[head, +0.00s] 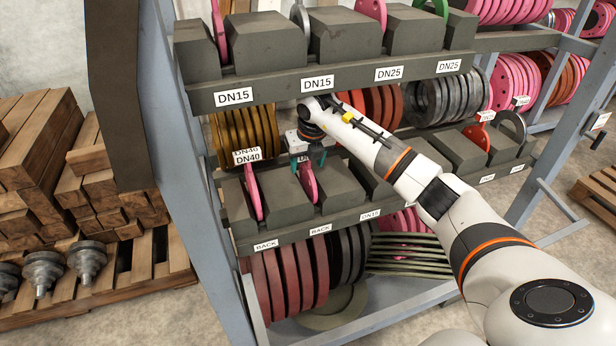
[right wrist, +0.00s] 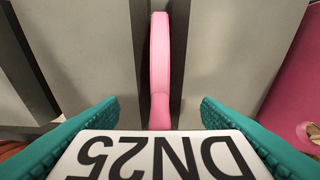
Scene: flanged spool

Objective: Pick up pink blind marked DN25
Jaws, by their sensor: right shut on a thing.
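The pink blind marked DN25 (head: 309,184) stands edge-on in a slot between dark blocks on the middle shelf. In the right wrist view the pink blind (right wrist: 160,65) shows as a narrow upright band between grey block faces. Its white tag (right wrist: 160,157) reads DN25 upside down and lies between the teal fingers. My right gripper (head: 309,160) is above the blind, with its fingers shut on the two sides of the tag. I cannot tell whether the blind is lifted. My left gripper is not in view.
Another pink blind (head: 252,191), tagged DN40, stands in the slot to the left. The upper shelf (head: 275,88) with DN15 and DN25 labels hangs above my gripper. Yellow discs (head: 243,133) are behind. The rack's blue-grey post (head: 190,120) stands at left.

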